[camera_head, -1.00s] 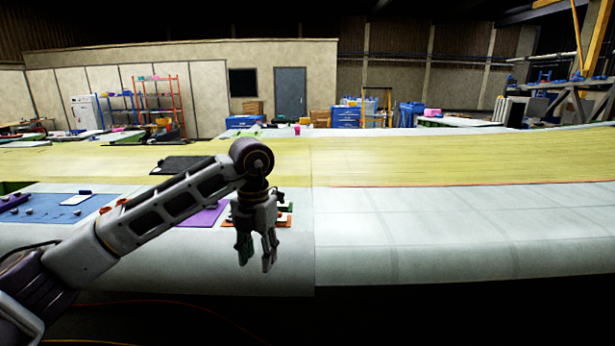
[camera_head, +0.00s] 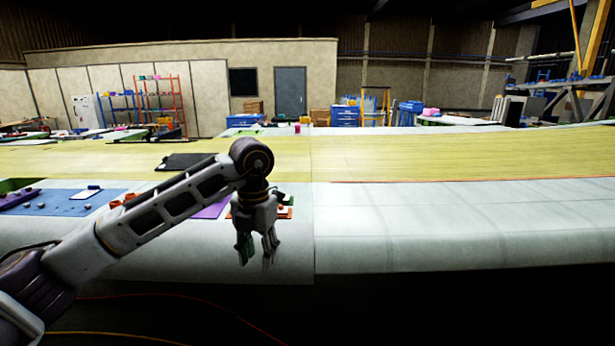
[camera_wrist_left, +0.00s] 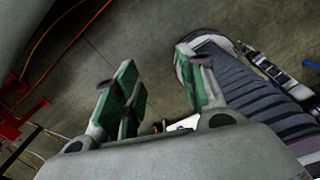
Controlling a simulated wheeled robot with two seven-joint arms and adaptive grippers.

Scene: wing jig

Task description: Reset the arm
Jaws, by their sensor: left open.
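My left arm comes in from the left in the head view, and its gripper (camera_head: 257,252) points down in front of the near edge of the pale wing surface (camera_head: 420,225). The gripper is open and empty. In the left wrist view its two green-padded fingers (camera_wrist_left: 165,95) are spread, with bare floor between and beyond them. Dark ribbed parts of my own body show to the right there. My right gripper is not in either view.
A blue mat (camera_head: 65,203) with small parts, a purple sheet (camera_head: 212,208) and an orange tray (camera_head: 285,213) lie on the wing near my left arm. A black flat case (camera_head: 185,161) lies farther back. Cables (camera_wrist_left: 62,50) run across the floor. The right side is clear.

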